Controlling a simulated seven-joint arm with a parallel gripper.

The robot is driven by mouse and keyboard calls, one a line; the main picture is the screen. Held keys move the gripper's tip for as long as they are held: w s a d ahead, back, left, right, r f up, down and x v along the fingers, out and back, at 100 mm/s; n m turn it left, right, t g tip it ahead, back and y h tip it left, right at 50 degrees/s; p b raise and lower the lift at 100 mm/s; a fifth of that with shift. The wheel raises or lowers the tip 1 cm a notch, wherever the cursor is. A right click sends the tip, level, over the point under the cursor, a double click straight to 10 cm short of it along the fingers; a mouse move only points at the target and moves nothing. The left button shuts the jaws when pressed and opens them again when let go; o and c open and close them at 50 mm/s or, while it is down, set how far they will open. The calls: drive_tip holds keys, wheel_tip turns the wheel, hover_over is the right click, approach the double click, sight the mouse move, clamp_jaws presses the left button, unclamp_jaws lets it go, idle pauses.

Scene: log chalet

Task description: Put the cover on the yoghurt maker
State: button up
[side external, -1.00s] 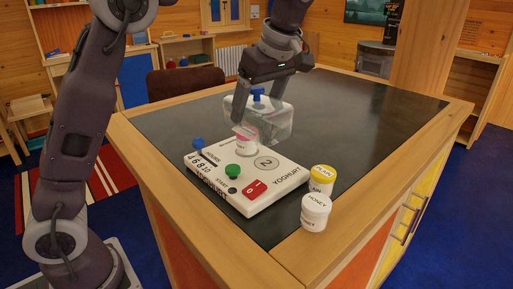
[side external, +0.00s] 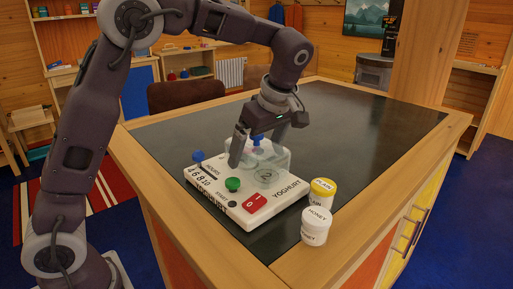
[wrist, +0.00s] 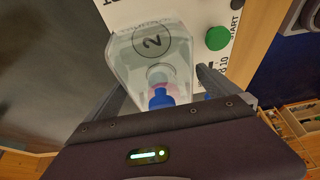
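The yoghurt maker (side external: 228,205) is a white flat unit with a green knob, blue knob and red switch, on the dark tabletop.
A yellow-lidded jar (side external: 323,187) and a white honey jar (side external: 316,226) stand at the unit's right, near the table's front edge. The tabletop (side external: 370,125) behind and to the right is clear.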

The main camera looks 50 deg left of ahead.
drive_tip(key=shift+r, duration=0.15)
drive_tip(key=v, duration=1.2)
drive_tip(key=s+a+r+m+t+h, duration=0.1)
drive_tip(key=s+a+r+m+h, duration=0.1)
drive_tip(key=s+m, duration=0.45)
drive_tip(key=s+f+m+t+h, duration=0.1)
drive_tip(key=s+f+m+t, duration=0.1)
drive_tip(key=s+f+m, duration=0.3)
drive_tip(key=s+d+f+m+t+h, duration=0.1)
drive_tip(key=s+f+m, duration=0.5)
drive_tip(key=s, duration=0.7)
drive_tip(key=shift+s+d+m+t+h, duration=0.3)
drive_tip(key=shift+s+m+t, duration=0.1)
drive_tip(key=shift+t, duration=0.4)
